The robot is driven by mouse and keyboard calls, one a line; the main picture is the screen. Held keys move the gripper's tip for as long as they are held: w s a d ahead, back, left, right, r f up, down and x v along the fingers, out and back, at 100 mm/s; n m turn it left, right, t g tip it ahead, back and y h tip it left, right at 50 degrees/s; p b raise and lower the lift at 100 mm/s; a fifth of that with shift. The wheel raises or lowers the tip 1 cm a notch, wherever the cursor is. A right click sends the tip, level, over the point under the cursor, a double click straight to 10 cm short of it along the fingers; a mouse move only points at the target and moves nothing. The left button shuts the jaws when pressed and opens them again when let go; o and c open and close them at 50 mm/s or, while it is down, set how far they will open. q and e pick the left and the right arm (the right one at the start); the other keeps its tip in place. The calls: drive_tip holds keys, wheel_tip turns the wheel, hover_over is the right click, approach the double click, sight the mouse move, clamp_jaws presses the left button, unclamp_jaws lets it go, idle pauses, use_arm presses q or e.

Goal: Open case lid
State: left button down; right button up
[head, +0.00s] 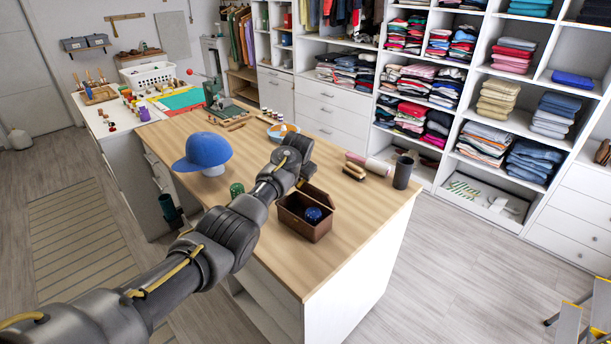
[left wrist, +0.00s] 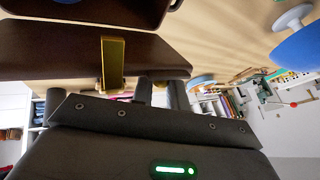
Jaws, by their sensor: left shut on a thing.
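The small brown case (head: 304,230) stands near the table's front corner with its lid (head: 318,194) raised at the back. A dark blue ball (head: 313,214) shows inside it. My left gripper (head: 303,178) is at the lid's upper edge, its fingertips mostly hidden behind the wrist. In the left wrist view, the brown lid (left wrist: 45,57) with a brass clasp (left wrist: 112,62) lies across the dark fingers (left wrist: 160,92), and part of the case (left wrist: 85,10) shows at the top. The left gripper is shut on the lid. My right gripper is in neither view.
A blue cap on a stand (head: 202,150) and a green ball (head: 236,188) are left of my forearm. A dark cup (head: 402,172), a pinkish roll (head: 370,165) and a brush (head: 354,171) stand to the right. The wooden tabletop (head: 345,220) is clear right of the case.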

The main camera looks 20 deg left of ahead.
use_arm(q)
drive_tip(key=shift+d, duration=0.25)
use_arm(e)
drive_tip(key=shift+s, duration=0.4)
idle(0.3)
use_arm(q)
drive_tip(key=c, duration=1.5)
unclamp_jaws()
drive_tip(key=shift+a, duration=0.1)
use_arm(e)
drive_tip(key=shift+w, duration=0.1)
use_arm(q)
drive_tip(key=b+v, duration=0.2)
drive_tip(key=v, duration=0.8)
drive_tip(key=shift+s+r, duration=0.25)
drive_tip(key=shift+r, duration=0.05)
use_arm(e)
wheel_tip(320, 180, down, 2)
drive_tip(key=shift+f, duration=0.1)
